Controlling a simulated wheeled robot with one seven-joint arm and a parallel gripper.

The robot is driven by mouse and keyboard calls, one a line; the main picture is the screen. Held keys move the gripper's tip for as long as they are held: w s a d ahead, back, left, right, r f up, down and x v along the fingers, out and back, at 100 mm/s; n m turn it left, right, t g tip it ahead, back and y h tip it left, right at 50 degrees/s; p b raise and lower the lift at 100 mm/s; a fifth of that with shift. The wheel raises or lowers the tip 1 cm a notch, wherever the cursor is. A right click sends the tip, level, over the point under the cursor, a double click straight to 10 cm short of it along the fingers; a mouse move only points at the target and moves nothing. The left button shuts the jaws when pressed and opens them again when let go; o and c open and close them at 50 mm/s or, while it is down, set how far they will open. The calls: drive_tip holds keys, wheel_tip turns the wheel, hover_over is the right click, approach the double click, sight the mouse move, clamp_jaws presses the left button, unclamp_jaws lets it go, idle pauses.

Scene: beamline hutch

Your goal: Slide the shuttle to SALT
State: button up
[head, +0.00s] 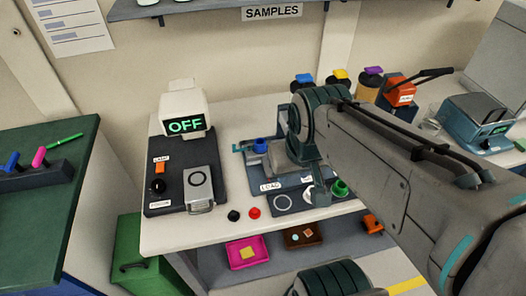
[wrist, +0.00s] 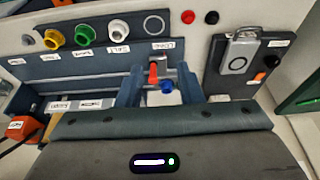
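In the head view the blue knob (head: 260,145) shows left of my gripper, whose body hides the red handle. A cream socket (wrist: 118,30), left of LOAD in the wrist view, has a label (wrist: 118,48) that seems to read SALT. My gripper (wrist: 160,86) is open, its fingers apart on either side of the shuttle; contact cannot be told.
Black and red buttons (head: 254,212) lie at the table's front. Coloured-lidded jars and an orange device (head: 400,92) stand behind my arm.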

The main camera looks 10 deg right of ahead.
drive_tip(key=shift+o, duration=0.6)
drive_tip(key=w+d+f+n+g, duration=0.1)
drive_tip(key=w+f+n+g, duration=0.15)
drive_tip(key=w, duration=0.65)
drive_tip(key=w+d+f+n+g, duration=0.1)
drive_tip(key=w+d+f+n, duration=0.15)
drive_tip(key=w, duration=0.65)
drive_tip(key=shift+m, duration=0.3)
drive_tip(key=f, duration=0.4)
drive_tip(key=f+p, duration=0.1)
drive_tip(key=f, duration=0.9)
drive_tip(key=shift+w+a+p, duration=0.1)
drive_tip(key=shift+a+p, duration=0.2)
clamp_jaws()
